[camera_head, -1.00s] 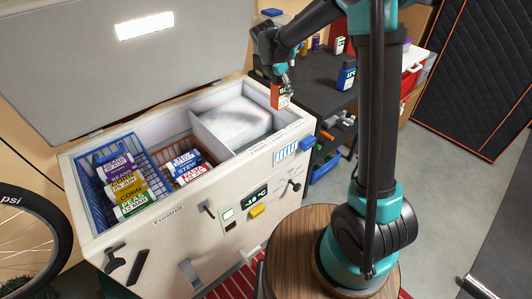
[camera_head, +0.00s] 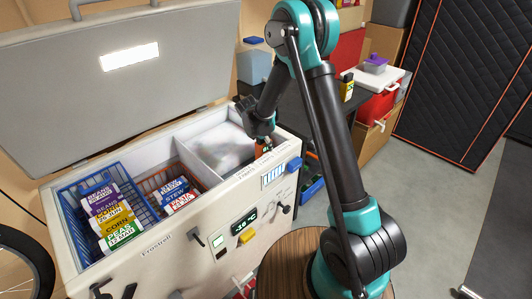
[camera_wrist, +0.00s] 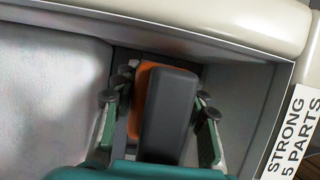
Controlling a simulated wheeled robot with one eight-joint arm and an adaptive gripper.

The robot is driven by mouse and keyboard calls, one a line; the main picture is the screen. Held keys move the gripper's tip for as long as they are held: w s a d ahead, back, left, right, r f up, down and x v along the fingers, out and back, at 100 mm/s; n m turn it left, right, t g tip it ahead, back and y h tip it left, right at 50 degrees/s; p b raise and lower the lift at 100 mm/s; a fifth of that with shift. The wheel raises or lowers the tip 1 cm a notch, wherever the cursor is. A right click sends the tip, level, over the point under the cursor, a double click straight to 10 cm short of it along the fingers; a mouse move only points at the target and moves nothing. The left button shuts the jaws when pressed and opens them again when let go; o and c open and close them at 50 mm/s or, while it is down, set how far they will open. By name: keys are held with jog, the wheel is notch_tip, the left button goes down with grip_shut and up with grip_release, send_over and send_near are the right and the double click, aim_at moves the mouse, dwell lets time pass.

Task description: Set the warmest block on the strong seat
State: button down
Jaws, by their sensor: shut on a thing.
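An orange block (camera_wrist: 145,88) with a dark grey face is between my gripper's fingers in the wrist view. My gripper (camera_wrist: 158,112) is shut on it, one finger at each side. Both are inside a grey-walled recess (camera_wrist: 244,95) beside the rim label "STRONG 5 PARTS" (camera_wrist: 292,135). In the head view my gripper (camera_head: 261,138) is low over the right end of the open freezer (camera_head: 165,235), and part of the orange block (camera_head: 263,148) shows below it. The front wall hides the block's underside; I cannot tell whether it touches the floor.
A blue basket (camera_head: 71,219) holds several labelled packs, and an orange basket (camera_head: 151,184) stands beside it. A frosty pale surface (camera_head: 218,150) fills the bay left of the recess. A black-and-yellow block (camera_head: 347,87) stands on the dark bench behind my arm. The freezer display (camera_head: 244,222) reads -16 °C.

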aim_at(266, 152)
jog(key=shift+f, duration=1.85)
jog(key=shift+f, duration=0.1)
jog(key=c, duration=0.9)
grip_release()
jog(key=shift+o, duration=0.2)
jog(key=v, duration=1.2)
